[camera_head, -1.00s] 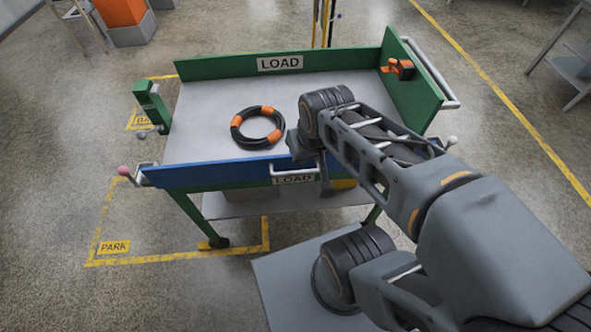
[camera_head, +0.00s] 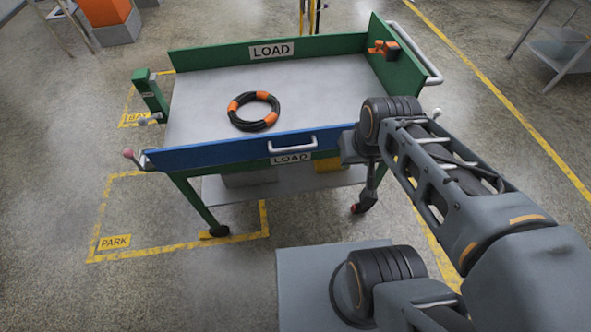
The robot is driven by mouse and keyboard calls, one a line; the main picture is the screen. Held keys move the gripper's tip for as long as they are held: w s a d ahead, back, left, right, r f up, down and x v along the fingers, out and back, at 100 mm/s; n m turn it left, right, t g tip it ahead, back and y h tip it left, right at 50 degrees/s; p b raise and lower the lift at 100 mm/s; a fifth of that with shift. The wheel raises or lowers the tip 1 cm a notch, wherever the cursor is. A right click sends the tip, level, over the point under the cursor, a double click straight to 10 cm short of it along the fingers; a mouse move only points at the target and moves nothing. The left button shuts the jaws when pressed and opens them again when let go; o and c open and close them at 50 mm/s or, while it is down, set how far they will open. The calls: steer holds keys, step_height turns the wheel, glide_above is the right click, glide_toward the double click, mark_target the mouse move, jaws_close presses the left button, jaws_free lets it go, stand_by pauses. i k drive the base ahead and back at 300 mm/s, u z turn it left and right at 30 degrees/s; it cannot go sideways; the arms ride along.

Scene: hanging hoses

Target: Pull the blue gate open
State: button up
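The blue gate (camera_head: 215,150) stands upright along the near side of the green cart. A pale bar handle (camera_head: 292,144) is on its outer face, left of my arm. A pink-knobbed lever (camera_head: 130,154) sits at the gate's left end. The gate's right end is hidden behind my wrist. My gripper (camera_head: 371,180) is around the cart's near right corner, right of the handle and apart from it.
A black hose coil with orange bands (camera_head: 254,110) lies on the grey cart bed (camera_head: 205,100). An orange clamp (camera_head: 383,48) sits on the right panel. A green post (camera_head: 150,92) stands at the left. Floor left of the cart, by the PARK sign (camera_head: 115,242), is clear.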

mark_target(185, 157)
steer(key=k, duration=0.65)
steer(key=u, duration=1)
steer(key=i, duration=0.5)
